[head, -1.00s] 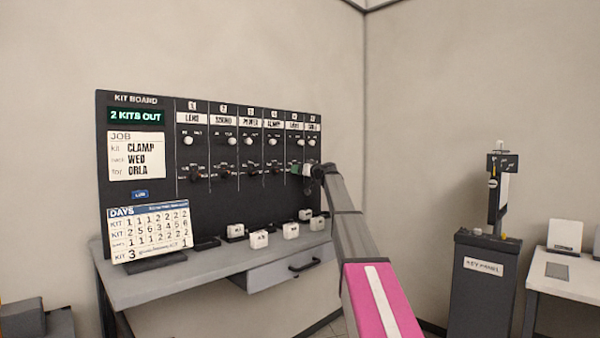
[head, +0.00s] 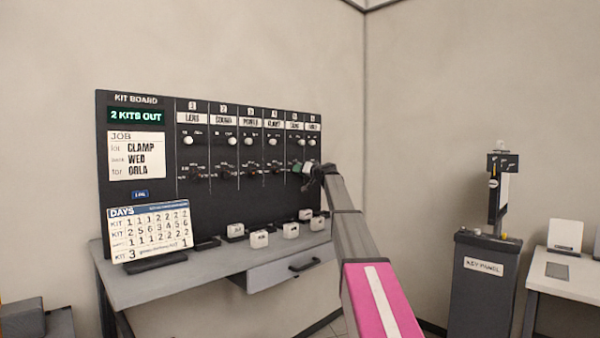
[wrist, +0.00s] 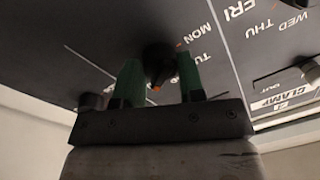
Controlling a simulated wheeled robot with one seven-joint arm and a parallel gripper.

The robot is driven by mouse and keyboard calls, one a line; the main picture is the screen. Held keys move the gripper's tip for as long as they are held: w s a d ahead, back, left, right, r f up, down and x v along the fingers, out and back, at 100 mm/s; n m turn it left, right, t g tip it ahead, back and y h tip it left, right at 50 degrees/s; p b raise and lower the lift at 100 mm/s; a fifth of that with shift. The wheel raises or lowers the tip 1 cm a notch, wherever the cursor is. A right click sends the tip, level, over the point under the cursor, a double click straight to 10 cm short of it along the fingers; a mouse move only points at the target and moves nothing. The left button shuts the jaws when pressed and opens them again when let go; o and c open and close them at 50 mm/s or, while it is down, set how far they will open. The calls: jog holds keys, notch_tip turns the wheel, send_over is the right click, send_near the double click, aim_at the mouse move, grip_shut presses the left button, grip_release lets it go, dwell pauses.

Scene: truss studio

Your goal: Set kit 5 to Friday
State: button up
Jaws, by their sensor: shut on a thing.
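The kit board (head: 140,190) is a dark upright panel with numbered columns, each with a white knob above and a black day dial below. My gripper (head: 300,168) is at the lower dial of the fifth column in the head view. In the wrist view, the green fingers of my gripper (wrist: 160,80) are shut on a black dial knob (wrist: 157,60), one on each side. An orange mark shows on the knob's near edge. The labels MON and TUE lie to its right. Its other day labels are hidden or out of frame, so its setting cannot be read.
FRI, THU and WED labels and the CLAMP plate (wrist: 300,90) lie past a divider line in the wrist view. A days card (head: 150,232) and several white tagged blocks (head: 259,239) stand on the grey desk (head: 215,262). A key panel stand (head: 483,285) is at right.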

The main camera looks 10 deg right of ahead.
jog(key=m, duration=0.6)
jog(key=shift+m, duration=0.3)
dwell(0.4)
jog(key=o, duration=0.9)
jog(key=shift+s, duration=0.1)
jog(key=v, duration=1)
jog(key=shift+s+d+f, duration=0.15)
jog(key=shift+s+d, duration=0.05)
jog(key=shift+s, duration=0.1)
jog(key=shift+d, duration=0.1)
